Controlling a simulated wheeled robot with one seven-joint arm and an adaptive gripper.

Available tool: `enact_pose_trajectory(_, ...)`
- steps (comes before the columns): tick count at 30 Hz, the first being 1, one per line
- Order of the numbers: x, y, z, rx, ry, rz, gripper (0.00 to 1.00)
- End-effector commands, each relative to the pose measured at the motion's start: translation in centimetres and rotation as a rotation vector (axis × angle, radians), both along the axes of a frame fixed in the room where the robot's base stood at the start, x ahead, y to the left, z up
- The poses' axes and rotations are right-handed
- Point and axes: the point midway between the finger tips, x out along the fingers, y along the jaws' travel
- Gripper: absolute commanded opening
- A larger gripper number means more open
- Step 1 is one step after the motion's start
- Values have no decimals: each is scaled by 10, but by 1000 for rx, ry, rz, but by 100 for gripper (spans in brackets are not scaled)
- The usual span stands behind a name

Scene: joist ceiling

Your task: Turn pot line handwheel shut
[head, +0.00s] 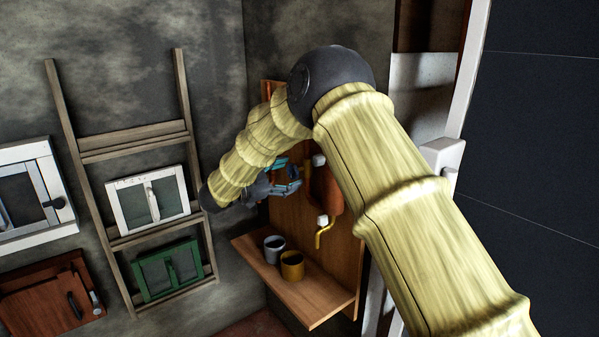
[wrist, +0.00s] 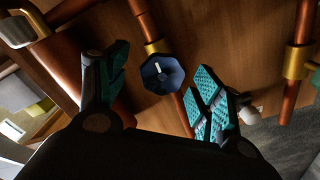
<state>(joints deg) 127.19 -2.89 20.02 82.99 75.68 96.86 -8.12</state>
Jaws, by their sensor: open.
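A dark blue, eight-sided handwheel (wrist: 162,75) with a white mark sits on a copper pipe (wrist: 183,111) in the wrist view. My gripper (wrist: 160,62) is open, with teal pads on either side of the handwheel in the picture; neither pad appears to touch it. In the head view my gripper (head: 287,180) is up against the wooden board (head: 343,255), and my arm hides the handwheel there. A grey pot (head: 273,247) and a yellow pot (head: 292,265) stand on the shelf below. I cannot read a label telling which line this handwheel serves.
Other copper pipes with brass collars (wrist: 298,62) run on both sides. A pale fitting (wrist: 18,28) is at upper left in the wrist view. A yellow spout (head: 323,235) hangs above the wooden shelf (head: 318,313). A ladder rack (head: 135,140) with small windows stands left.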

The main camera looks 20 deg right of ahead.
Motion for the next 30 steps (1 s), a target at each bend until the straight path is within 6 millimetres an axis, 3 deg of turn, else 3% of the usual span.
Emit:
enact_pose_trajectory(11,11,-30,3,-4,-3,5,67)
enact_pose_trajectory(21,12,-30,4,-6,-3,6,67)
enact_pose_trajectory(29,12,-31,3,-5,-3,6,21)
enact_pose_trajectory(30,12,-31,3,-5,-3,6,20)
